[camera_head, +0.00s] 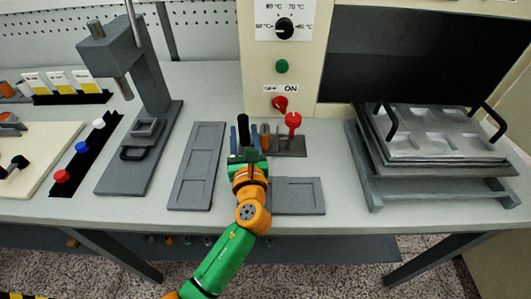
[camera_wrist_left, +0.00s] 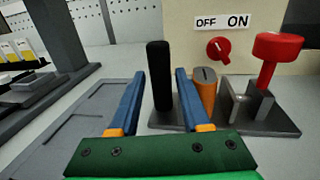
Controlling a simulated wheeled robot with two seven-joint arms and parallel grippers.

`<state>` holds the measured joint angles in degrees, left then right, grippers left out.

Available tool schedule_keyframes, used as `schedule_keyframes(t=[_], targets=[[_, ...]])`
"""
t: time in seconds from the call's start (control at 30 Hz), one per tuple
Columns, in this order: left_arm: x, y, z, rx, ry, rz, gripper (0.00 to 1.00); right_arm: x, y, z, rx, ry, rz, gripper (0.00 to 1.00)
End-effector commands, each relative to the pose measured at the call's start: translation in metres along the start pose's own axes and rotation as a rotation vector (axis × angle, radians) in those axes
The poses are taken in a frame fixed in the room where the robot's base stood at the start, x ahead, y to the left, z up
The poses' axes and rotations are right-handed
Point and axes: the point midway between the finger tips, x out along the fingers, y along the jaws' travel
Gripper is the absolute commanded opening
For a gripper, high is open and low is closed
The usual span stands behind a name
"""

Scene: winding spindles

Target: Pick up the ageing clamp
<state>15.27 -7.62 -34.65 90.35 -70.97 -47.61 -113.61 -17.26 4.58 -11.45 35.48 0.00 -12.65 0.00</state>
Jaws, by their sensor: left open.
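I take the ageing clamp (camera_head: 290,148) to be the small fixture on a dark grey base plate, below the switch panel. In the left wrist view the clamp (camera_wrist_left: 266,122) carries an orange cylinder, grey metal blocks and a red knob. A black upright handle (camera_wrist_left: 158,78) stands at its left end. My left gripper (camera_head: 244,134) is open; its blue fingers stand on either side of the black handle, with a visible gap on the left. I cannot tell whether the right finger touches it. The handle's foot shows between the fingers. My right gripper is not in view.
A flat grey tray (camera_head: 176,196) lies left of my gripper and a smaller tray (camera_head: 318,197) lies right of it. A grey press stand (camera_head: 160,70) is at the left. A rack with a handled metal plate (camera_head: 430,148) stands at the right. The red switch (camera_head: 280,103) is behind.

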Motion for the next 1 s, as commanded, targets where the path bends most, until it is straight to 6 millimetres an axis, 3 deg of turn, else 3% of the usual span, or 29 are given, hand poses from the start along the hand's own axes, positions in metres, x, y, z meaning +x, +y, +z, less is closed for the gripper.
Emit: schedule_keyframes(t=[0.03,0.2,0.4,0.43,0.6,1.0], targets=[[0.011,0.0,-0.004,-0.001,-0.004,0.002,0.47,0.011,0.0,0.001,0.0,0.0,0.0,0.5],[0.037,0.0,-0.002,-0.002,-0.001,0.001,0.47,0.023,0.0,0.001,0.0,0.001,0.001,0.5],[0.039,0.0,0.001,-0.001,0.001,0.0,0.47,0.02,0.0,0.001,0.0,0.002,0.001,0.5],[0.039,0.0,0.001,-0.001,0.001,0.0,0.44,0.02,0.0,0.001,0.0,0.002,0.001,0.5],[0.039,0.0,0.001,-0.001,0.001,0.0,0.0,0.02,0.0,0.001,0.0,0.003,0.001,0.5],[0.039,0.0,0.001,-0.001,0.001,0.0,0.0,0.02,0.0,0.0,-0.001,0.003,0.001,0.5]])
